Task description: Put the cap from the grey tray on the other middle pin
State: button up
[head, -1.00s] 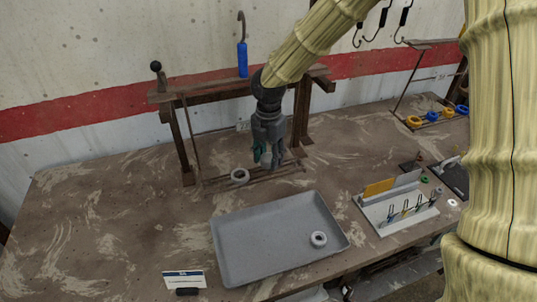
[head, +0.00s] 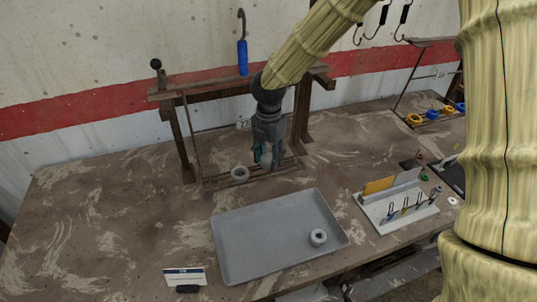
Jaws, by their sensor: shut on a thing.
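My gripper (head: 267,158) points down at the low rail of the wooden rack (head: 215,183), right of the middle. Its fingers are shut on a pale cap that they mostly hide. I cannot tell whether this cap touches a pin or the rail. A grey-white ring-shaped cap (head: 240,173) sits on the low rail, left of my gripper and apart from it. The grey tray (head: 262,243) lies in front of the rack. The pins are too small or hidden to make out.
A blue-handled tool (head: 242,57) hangs above the rack's top beam. A small card (head: 184,276) stands at the front left. A light holder (head: 400,213) with several clips stands right of the tray. Another rack with blue and yellow rings (head: 432,116) is at the back right.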

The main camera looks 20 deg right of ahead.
jog(key=shift+f, duration=0.95)
jog(key=o, duration=1)
notch_tip(320, 180, up, 7)
jog(key=shift+r, duration=0.2)
